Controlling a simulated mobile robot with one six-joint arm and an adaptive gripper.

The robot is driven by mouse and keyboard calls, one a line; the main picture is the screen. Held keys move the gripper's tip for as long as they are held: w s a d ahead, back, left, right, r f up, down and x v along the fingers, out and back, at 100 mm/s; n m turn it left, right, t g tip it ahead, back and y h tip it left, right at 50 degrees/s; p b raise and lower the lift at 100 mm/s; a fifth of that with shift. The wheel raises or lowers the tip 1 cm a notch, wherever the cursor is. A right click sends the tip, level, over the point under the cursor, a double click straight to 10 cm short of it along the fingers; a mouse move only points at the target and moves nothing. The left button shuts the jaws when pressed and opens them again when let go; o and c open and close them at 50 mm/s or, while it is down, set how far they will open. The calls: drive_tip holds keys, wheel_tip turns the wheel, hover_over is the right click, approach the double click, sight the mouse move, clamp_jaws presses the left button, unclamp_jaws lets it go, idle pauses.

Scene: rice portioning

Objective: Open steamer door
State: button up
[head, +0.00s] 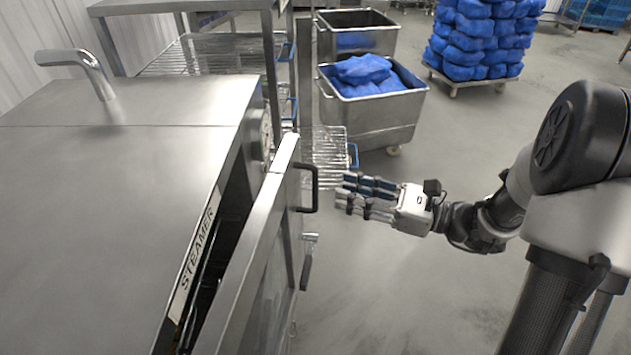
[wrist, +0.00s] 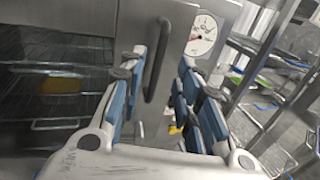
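The steamer (head: 120,190) is a large steel box on the left in the head view, with a "STEAMER" label on its front edge. Its door (head: 262,235) stands ajar, with a dark gap between door and body. A black door handle (head: 314,188) sits on the door's outer face. My gripper (head: 342,192) is just right of the handle, its fingers pointing at it, apart from it in this view. In the wrist view the gripper (wrist: 162,85) is open, and the handle (wrist: 158,62) shows in line with the space between its fingers.
A round dial gauge (wrist: 201,35) is beside the door. Wire racks (head: 325,150) stand behind the steamer. A steel cart (head: 375,115) with blue bags and a pallet of blue sacks (head: 475,45) are farther back. The floor (head: 400,290) right of the door is clear.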

sight(315, 182)
drive_tip(key=x, duration=0.8)
drive_tip(key=shift+w, duration=0.1)
clamp_jaws()
idle(0.5)
